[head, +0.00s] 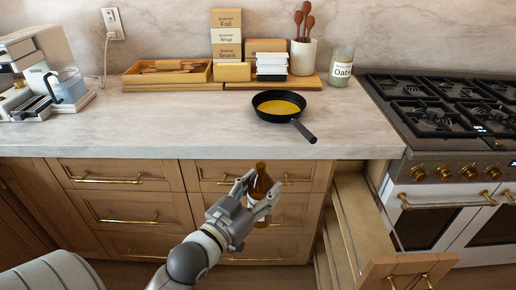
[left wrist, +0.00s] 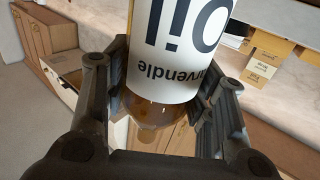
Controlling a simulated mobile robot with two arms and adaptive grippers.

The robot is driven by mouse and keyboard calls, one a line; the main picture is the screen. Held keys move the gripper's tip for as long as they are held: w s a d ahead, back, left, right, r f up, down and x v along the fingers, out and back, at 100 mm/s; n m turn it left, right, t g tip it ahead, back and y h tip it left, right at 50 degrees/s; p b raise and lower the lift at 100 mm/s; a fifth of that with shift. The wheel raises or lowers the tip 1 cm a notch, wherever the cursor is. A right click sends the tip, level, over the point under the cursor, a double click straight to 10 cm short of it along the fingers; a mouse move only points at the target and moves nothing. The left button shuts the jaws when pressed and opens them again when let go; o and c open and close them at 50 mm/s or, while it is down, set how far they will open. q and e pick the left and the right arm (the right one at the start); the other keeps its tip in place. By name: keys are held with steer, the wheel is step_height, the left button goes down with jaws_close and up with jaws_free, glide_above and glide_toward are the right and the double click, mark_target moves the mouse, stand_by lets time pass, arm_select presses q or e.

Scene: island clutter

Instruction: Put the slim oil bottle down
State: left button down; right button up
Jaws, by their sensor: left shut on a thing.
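The slim oil bottle (head: 261,180) is amber with a dark neck, and it is held in front of the drawer fronts, below the counter's front edge. My left gripper (head: 264,188) is shut around its body. In the left wrist view the oil bottle (left wrist: 175,60) fills the top middle, its white label with dark lettering upside down, between the two fingers of my left gripper (left wrist: 160,100). Its far end is cut off by the top of that view. My right gripper is not in view.
The counter (head: 190,128) has free room left of a black pan (head: 276,107) with yellow contents. Boxes, a utensil crock (head: 303,57) and an oats jar (head: 342,66) stand behind. A pull-out drawer (head: 352,215) stands open beside the stove (head: 450,110). A coffee machine (head: 40,75) is at left.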

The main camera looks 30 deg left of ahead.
arm_select(q)
steer(key=s+d+f+y, duration=0.1)
steer(key=s+d+f, duration=0.3)
steer(key=s+d, duration=0.2)
steer(key=s, duration=0.2)
steer(key=shift+s+f+n, duration=0.3)
steer(key=shift+s+n, duration=0.05)
steer(key=shift+n, duration=0.05)
steer(key=shift+d, duration=0.1)
